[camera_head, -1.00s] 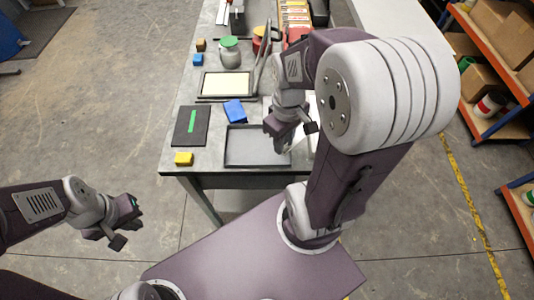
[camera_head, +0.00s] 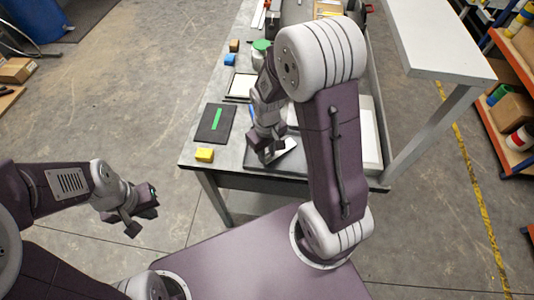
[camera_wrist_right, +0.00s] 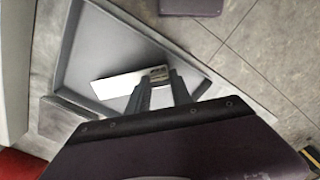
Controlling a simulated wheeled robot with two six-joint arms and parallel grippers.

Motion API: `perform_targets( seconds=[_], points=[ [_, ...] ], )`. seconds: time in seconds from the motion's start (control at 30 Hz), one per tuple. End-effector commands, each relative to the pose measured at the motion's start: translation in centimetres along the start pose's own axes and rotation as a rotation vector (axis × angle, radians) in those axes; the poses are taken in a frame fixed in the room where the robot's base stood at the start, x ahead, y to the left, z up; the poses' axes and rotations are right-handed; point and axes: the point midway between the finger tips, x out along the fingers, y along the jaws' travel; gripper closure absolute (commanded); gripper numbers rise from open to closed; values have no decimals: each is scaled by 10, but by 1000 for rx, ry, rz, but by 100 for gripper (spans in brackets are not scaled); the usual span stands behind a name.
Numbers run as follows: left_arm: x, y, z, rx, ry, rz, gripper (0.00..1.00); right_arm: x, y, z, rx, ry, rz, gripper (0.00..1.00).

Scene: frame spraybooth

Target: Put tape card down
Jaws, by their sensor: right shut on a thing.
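A white card (camera_head: 284,150), which I take to be the tape card, shows beside my right gripper (camera_head: 268,154), over the grey tray (camera_head: 256,157) at the table's near edge. In the right wrist view the white card (camera_wrist_right: 120,84) has a grey marked end between the fingertips of my right gripper (camera_wrist_right: 158,88). That gripper is shut on it. The card lies over the tray floor (camera_wrist_right: 95,45); I cannot tell whether it touches it. My left gripper (camera_head: 141,215) is open and empty, away from the table at the left.
A framed pale panel (camera_head: 241,85) and a green-lidded jar (camera_head: 261,47) are behind. A grey shelf (camera_head: 440,45) stands right.

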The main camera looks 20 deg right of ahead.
Motion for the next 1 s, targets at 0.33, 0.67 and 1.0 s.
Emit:
perform_targets(
  seconds=[0.33,0.67,1.0],
  points=[
    [2,0,0,0,0,0,100,8,0,0,0,1,0,100],
    [2,0,0,0,0,0,100,9,0,0,0,2,0,52],
    [-6,0,-1,0,0,0,100,-25,1,-2,0,9,2,52]
  ],
)
